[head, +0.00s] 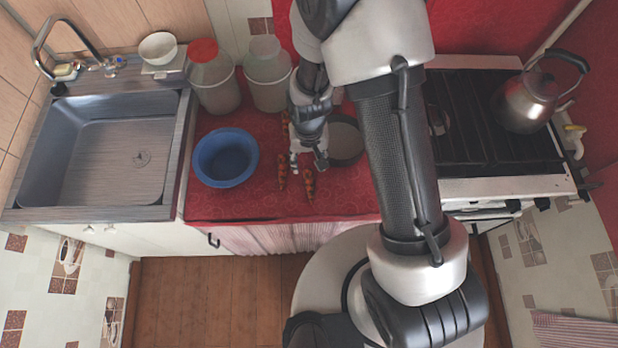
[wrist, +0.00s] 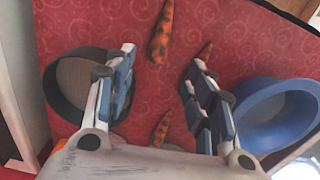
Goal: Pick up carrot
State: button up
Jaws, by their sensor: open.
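Several mottled orange-and-dark carrots lie on the red cloth. In the head view, one carrot (head: 308,181) lies near the counter's front, just in front of my gripper (head: 308,163). A second carrot (head: 282,173) lies left of it, and a third (head: 285,125) lies farther back, partly hidden by my arm. In the wrist view, my gripper (wrist: 160,72) is open and empty. One carrot (wrist: 162,32) lies beyond the gap between the fingertips, a smaller-looking one (wrist: 205,52) is by the right finger, and another (wrist: 160,130) shows between the fingers near the palm.
A blue bowl (head: 226,157) stands left of the carrots and a dark pan (head: 346,142) stands right of my gripper. Two jars (head: 213,85) stand at the back. A sink (head: 112,150) is left, a stove with a kettle (head: 530,100) right.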

jog(key=b, duration=0.1)
send_over(309, 178)
notch_tip(309, 178, down, 5)
jog(key=shift+w+f, duration=0.15)
jog(key=shift+f, duration=0.05)
jog(key=shift+s+f+b, duration=0.2)
jog(key=shift+f+b, duration=0.65)
jog(key=shift+f, duration=1.8)
jog(key=c, duration=1.1)
